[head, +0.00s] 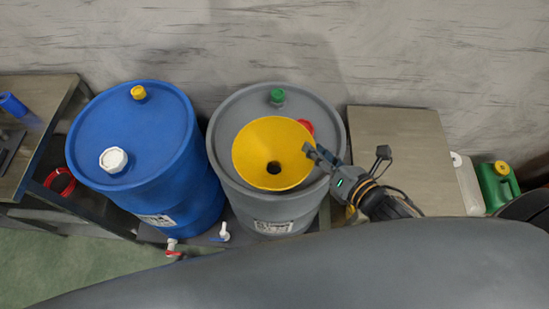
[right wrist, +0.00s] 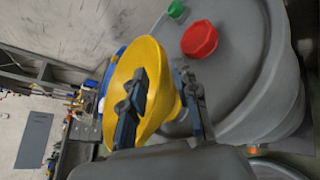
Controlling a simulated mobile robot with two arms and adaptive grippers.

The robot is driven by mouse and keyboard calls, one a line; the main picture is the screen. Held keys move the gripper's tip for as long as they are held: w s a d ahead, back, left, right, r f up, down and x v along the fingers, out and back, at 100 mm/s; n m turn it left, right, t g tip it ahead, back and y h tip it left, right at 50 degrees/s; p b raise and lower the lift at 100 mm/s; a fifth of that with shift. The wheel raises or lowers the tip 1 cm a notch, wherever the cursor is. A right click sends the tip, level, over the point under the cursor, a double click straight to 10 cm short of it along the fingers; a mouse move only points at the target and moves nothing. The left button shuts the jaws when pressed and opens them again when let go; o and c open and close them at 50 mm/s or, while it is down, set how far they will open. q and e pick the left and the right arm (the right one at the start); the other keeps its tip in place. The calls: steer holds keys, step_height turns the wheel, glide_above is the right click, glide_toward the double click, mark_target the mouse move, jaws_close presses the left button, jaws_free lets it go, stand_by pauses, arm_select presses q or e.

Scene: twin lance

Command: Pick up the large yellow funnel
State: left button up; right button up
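The large yellow funnel (head: 258,148) sits on top of the grey drum (head: 232,108), its wide mouth facing up and a dark hole in its middle. My right gripper (head: 318,157) is at the right side of the funnel's rim. In the right wrist view, my right gripper (right wrist: 162,90) has its fingers spread. One finger overlaps the inside of the funnel (right wrist: 152,62), and the other is outside its wall. The fingers look apart, with no clear grip on the wall. The funnel's spout is hidden. My left gripper is not in view.
A red cap (head: 306,126) and a green cap (head: 277,96) stand on the grey drum behind the funnel. A blue drum (head: 140,125) is close on the left. A bare wooden tabletop (head: 405,150) and a green canister (head: 493,187) are to the right.

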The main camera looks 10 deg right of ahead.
mark_target(299, 135)
steer(key=p+x, duration=0.1)
steer(key=x, duration=0.3)
steer(key=shift+d+r, duration=0.1)
steer(key=shift+r, duration=0.05)
steer(key=shift+w+f, duration=0.3)
steer(key=shift+w, duration=0.05)
jaws_close()
